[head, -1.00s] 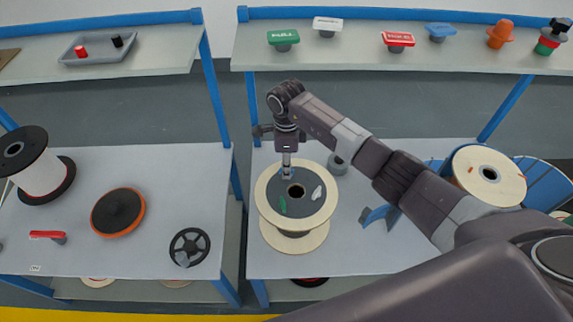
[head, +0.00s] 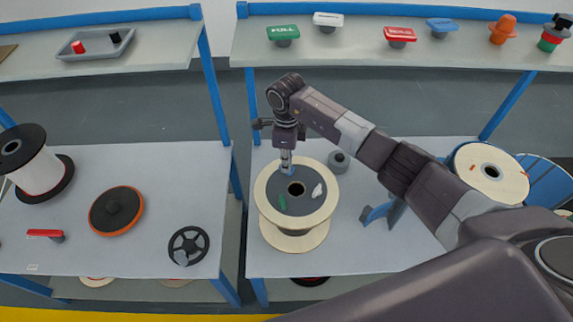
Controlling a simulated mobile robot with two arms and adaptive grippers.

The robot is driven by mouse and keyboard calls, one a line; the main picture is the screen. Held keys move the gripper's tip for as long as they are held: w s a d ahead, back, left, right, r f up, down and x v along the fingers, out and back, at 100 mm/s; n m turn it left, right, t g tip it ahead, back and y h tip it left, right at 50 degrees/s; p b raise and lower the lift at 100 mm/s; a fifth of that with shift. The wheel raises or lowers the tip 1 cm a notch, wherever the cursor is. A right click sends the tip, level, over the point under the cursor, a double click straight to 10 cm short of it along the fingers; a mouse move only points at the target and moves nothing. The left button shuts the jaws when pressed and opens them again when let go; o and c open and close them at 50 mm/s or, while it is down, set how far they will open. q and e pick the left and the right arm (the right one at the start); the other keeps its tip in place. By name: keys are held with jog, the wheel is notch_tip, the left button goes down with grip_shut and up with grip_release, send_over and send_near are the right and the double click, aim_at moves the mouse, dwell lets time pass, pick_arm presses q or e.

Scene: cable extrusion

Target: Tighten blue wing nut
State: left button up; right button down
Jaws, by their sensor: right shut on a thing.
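The blue wing nut (head: 287,171) is on the back-left part of the dark grey disc (head: 300,203) on top of a wooden spool (head: 267,203). My right gripper (head: 286,163) points down from above and is shut on the blue wing nut, whose wings are partly hidden by the fingers. A green wing nut (head: 282,202) and a white wing nut (head: 317,190) are on the same disc, around its centre hole. My left gripper is not in view.
A small grey spool (head: 338,162) stands close behind the wooden spool. A blue bracket-like part (head: 377,213) lies to the right, under my right arm. More spools (head: 491,171) stand at the right. The table front (head: 345,262) is clear.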

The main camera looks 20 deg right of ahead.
jog(key=m+b, duration=0.1)
jog(key=m, duration=0.2)
jog(key=shift+w+d+m+b, duration=0.1)
jog(key=shift+d+m+b, duration=0.05)
jog(key=shift+m+b, duration=0.15)
jog(key=m+b, duration=0.1)
jog(key=m, duration=0.3)
jog(key=shift+w+d+m, duration=0.1)
jog(key=shift+m, duration=0.2)
jog(key=m+b, duration=0.1)
jog(key=m, duration=0.3)
jog(key=shift+d+m, duration=0.15)
jog(key=shift+m, duration=0.15)
jog(key=m, duration=0.3)
jog(key=shift+d+m, duration=0.1)
jog(key=shift+m, duration=0.2)
jog(key=m, duration=0.4)
jog(key=shift+d+r, duration=0.1)
jog(key=shift+d, duration=0.05)
jog(key=m, duration=0.5)
jog(key=shift+s+p, duration=0.2)
jog(key=shift+p, duration=0.15)
jog(key=m+p, duration=0.1)
jog(key=m, duration=0.3)
jog(key=shift+s+d+m, duration=0.1)
jog(key=shift+s+m, duration=0.05)
jog(key=shift+m, duration=0.15)
jog(key=shift+s+m+p, duration=0.15)
jog(key=shift+m+p, duration=0.65)
jog(key=shift+m, duration=1.2)
